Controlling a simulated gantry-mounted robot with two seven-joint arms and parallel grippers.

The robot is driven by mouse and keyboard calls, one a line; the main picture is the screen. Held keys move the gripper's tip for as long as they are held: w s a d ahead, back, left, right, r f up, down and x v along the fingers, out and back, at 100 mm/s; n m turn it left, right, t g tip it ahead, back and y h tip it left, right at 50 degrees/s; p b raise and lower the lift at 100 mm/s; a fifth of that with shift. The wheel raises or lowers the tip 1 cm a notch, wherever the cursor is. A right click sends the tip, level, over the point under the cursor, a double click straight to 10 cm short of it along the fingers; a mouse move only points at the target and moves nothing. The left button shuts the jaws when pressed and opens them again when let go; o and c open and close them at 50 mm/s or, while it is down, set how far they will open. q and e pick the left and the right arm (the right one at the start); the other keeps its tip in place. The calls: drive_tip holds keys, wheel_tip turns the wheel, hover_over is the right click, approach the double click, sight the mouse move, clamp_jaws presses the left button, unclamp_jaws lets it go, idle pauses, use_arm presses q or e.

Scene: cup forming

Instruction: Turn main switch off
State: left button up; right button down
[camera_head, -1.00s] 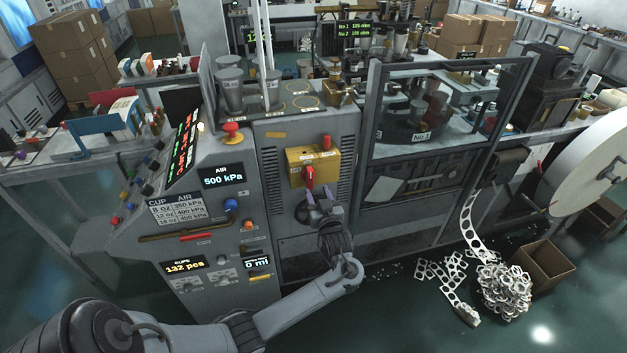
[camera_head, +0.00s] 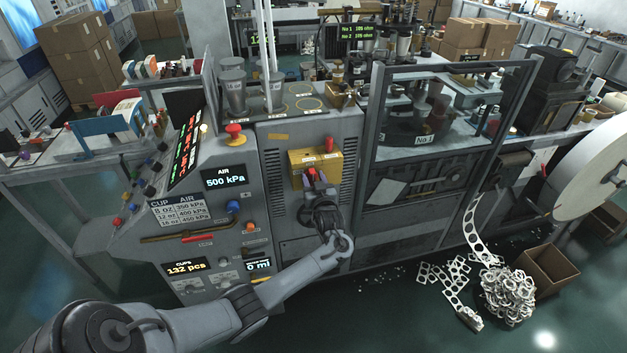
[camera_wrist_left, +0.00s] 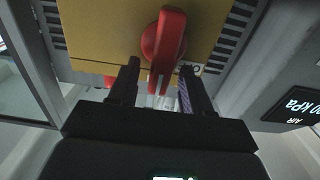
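The main switch is a red rotary handle on a yellow box (camera_head: 329,164) on the grey machine front. In the left wrist view the red handle (camera_wrist_left: 164,45) shows large, with its narrow grip pointing down the picture on the yellow plate (camera_wrist_left: 100,30). My left gripper (camera_wrist_left: 158,78) is open, one finger on each side of the handle's lower end. I cannot tell whether the fingers touch it. In the head view the left gripper (camera_head: 314,180) is right at the switch and covers part of it. My right gripper is not in view.
A red push button (camera_head: 234,130) and an air display (camera_head: 224,177) are on the panel left of the switch. A framed guard (camera_head: 372,120) stands to the right. A cardboard box (camera_head: 549,272) and white scrap (camera_head: 508,290) lie on the floor.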

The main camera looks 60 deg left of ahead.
use_arm(q)
clamp_jaws()
drive_tip(key=shift+f, duration=0.1)
drive_tip(key=n+b, duration=0.2)
drive_tip(key=n, duration=0.1)
drive_tip(key=s+n+b, duration=0.1)
drive_tip(key=shift+a+f, duration=0.1)
drive_tip(key=shift+f, duration=0.2)
drive_tip(key=shift+s+a+f+n+b, duration=0.1)
drive_tip(key=shift+s+f+n+b, duration=0.2)
drive_tip(key=shift+n+b, duration=1.9)
drive_tip(key=shift+s+a+f+n+b, duration=0.15)
drive_tip(key=shift+f+n+b, duration=0.25)
drive_tip(key=shift+n+b, duration=1.85)
drive_tip(key=shift+s+f+n+b, duration=0.2)
drive_tip(key=shift+f+n+b, duration=0.15)
drive_tip(key=shift+n+b, duration=1.85)
drive_tip(key=shift+n, duration=0.35)
